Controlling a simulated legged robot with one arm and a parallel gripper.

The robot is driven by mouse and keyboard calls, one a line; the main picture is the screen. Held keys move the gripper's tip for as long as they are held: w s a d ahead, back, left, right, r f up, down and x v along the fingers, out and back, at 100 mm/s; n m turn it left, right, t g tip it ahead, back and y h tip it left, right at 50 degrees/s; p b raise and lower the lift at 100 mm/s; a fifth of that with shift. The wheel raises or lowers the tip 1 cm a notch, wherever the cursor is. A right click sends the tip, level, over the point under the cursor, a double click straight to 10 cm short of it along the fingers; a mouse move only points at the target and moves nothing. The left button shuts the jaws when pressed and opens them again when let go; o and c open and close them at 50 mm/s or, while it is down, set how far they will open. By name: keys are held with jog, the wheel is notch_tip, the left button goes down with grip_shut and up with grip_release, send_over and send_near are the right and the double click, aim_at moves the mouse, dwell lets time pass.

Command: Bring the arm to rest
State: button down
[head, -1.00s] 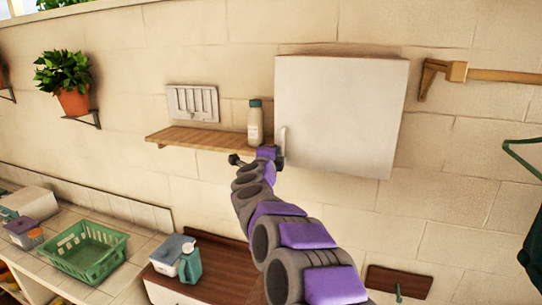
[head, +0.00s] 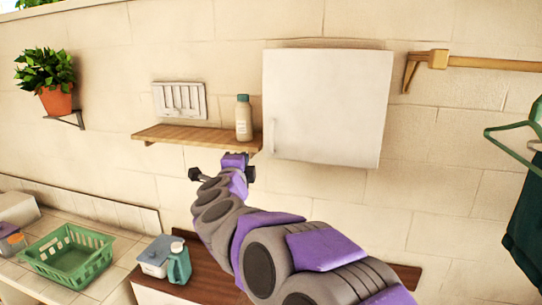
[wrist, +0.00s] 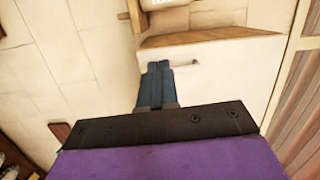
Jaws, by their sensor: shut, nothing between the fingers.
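My gripper (head: 222,173) is in the air in front of the wall, appearing just below the wooden shelf and left of the white cabinet in the head view. In the wrist view its two dark fingers (wrist: 158,82) lie together, shut, with nothing between them. My arm reaches up from the lower right of the head view, bent and still extended forward. The white wall cabinet (head: 328,108) has its door closed. It also shows behind the fingers in the wrist view (wrist: 235,75).
A bottle (head: 243,118) stands on the wooden shelf (head: 190,136). Below are a green basket (head: 70,258), a light blue box (head: 158,255) and a teal jug (head: 180,264). A potted plant (head: 55,98) is on the left. A green hanger (head: 510,128) with dark cloth hangs right.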

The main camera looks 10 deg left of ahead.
jog(key=s+d+f+n+g+y+b, duration=0.1)
jog(key=s+d+f+n+g+b, duration=0.4)
jog(key=s+f, duration=0.5)
jog(key=s+d+f+n+g+y+b, duration=0.2)
jog(key=s+d+f+n+g+b, duration=0.15)
jog(key=s+f+n, duration=0.45)
jog(key=s+d+f+n+g+y+b, duration=0.1)
jog(key=s+d+f+n+g+b, duration=0.35)
jog(key=s+f, duration=0.75)
jog(key=s+d+f+g+h+b, duration=0.2)
jog(key=s+d+f+g, duration=0.1)
jog(key=s+d+f, duration=0.3)
jog(key=s+d+f+g+h+b, duration=0.2)
jog(key=s+d+f, duration=0.5)
jog(key=s, duration=0.7)
jog(key=shift+s+d+f+g, duration=0.3)
jog(key=shift+d+g, duration=0.6)
jog(key=shift+d, duration=0.45)
